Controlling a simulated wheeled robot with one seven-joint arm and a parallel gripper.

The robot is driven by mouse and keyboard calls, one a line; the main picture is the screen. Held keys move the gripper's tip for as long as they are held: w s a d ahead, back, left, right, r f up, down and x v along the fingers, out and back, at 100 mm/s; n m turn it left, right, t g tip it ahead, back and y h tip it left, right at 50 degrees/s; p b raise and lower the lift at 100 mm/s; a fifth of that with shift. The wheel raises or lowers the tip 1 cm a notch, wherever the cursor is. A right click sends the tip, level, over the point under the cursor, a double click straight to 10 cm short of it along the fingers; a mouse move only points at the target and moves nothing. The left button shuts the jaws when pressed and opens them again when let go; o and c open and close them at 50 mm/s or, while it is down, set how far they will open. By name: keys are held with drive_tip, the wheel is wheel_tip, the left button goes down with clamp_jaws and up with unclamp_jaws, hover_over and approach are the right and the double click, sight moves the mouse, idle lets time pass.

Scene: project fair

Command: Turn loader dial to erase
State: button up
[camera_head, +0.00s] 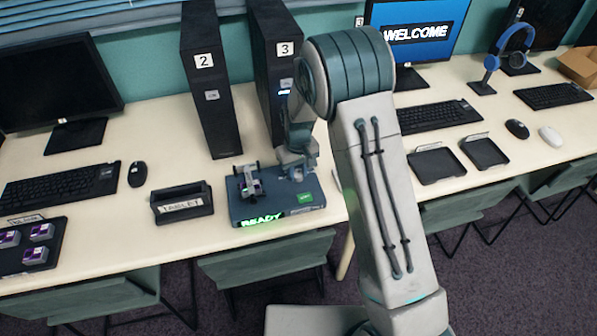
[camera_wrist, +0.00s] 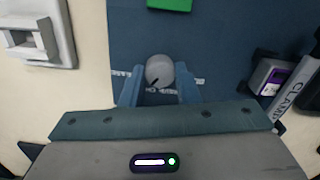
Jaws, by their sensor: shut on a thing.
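The loader (camera_head: 240,207) is a flat blue-grey box on the table with glowing green READY text along its front. Its round grey dial (camera_wrist: 159,70) has a dark pointer mark that slants toward the lower left in the wrist view. White lettering beside the dial is partly hidden, so I cannot read the setting. My gripper (camera_wrist: 160,88) is shut on the dial, one finger on each side. In the head view my gripper (camera_head: 298,170) is over the loader's right part, and my arm hides the dial there. A purple-labelled module (camera_wrist: 272,76) sits by the CLAMP label.
A green panel (camera_head: 305,198) is on the loader's front right. Black towers 2 (camera_head: 212,95) and 3 (camera_head: 268,50) stand behind it. A TABLET holder (camera_head: 182,203) is to its left, and a tray of purple modules (camera_head: 50,262) is farther left.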

sight(298, 174)
drive_tip(key=m+b, duration=0.1)
drive_tip(key=m, duration=0.5)
drive_tip(key=shift+m, duration=0.4)
idle(0.4)
drive_tip(key=o, duration=1)
drive_tip(key=shift+c, duration=0.2)
drive_tip(key=shift+r, duration=0.1)
wheel_tip(298, 174, up, 14)
